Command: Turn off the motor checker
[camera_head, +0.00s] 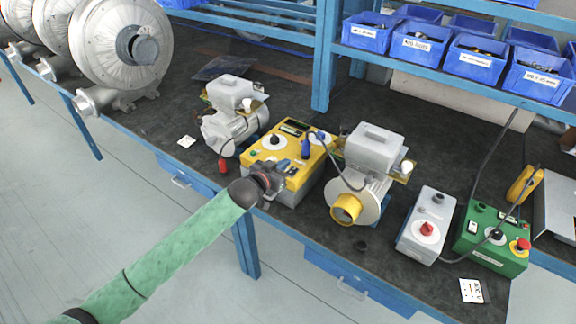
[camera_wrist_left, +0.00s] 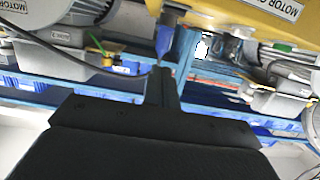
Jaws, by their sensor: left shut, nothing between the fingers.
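A yellow box with a grey lower body (camera_head: 258,157), likely the motor checker, stands on the bench between two grey motors. Its top has a dark display, a white dial with a black knob (camera_head: 274,141), a green button and a blue connector (camera_head: 306,147). My left gripper (camera_head: 292,165) is at the box's front right edge and hides part of it. In the left wrist view, the shut, empty fingers (camera_wrist_left: 164,85) point towards the blue connector (camera_wrist_left: 165,38) and the yellow body (camera_wrist_left: 222,12). I cannot tell whether they touch it. My right gripper is not in view.
One motor (camera_head: 232,125) stands left of the box; another (camera_head: 372,165) with a yellow ring stands right. Further right are a grey box with a red knob (camera_head: 426,228) and a green control box (camera_head: 490,240). Cables cross the bench. Blue bins (camera_head: 478,62) fill the shelf behind.

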